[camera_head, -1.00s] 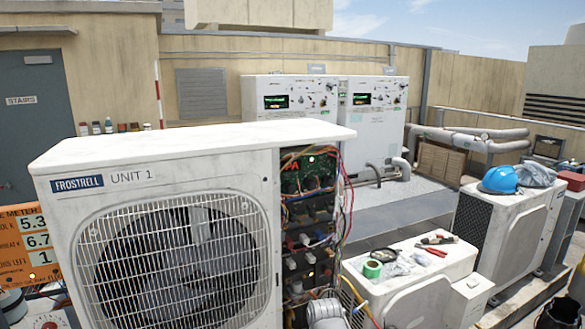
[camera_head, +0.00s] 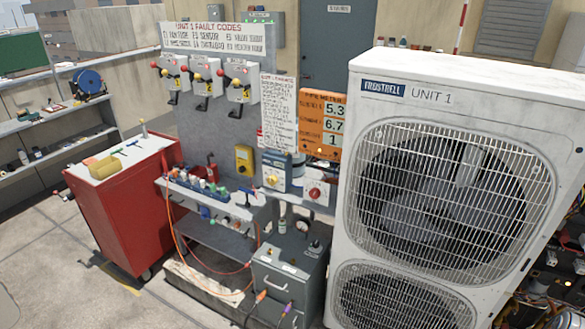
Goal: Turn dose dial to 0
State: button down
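Two boxes with round knobs stand on a shelf left of the Unit 1 condenser. One is a white box with a red knob (camera_head: 315,193). The other is a blue and white box with a yellow knob (camera_head: 271,179). I cannot tell which of them is the dose dial, and their scale marks are too small to read. An orange meter board (camera_head: 320,126) above them reads 5.3, 6.7 and 1. My gripper is not in view.
The Unit 1 condenser (camera_head: 395,101) fills the right side. A red cabinet (camera_head: 125,215) stands at left. A grey box (camera_head: 290,287) with cables stands below the knob shelf. An orange hose hangs in front of the bench. Open floor lies at front left.

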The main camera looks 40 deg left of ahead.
aim_at(272, 180)
jog(key=u, duration=1.75)
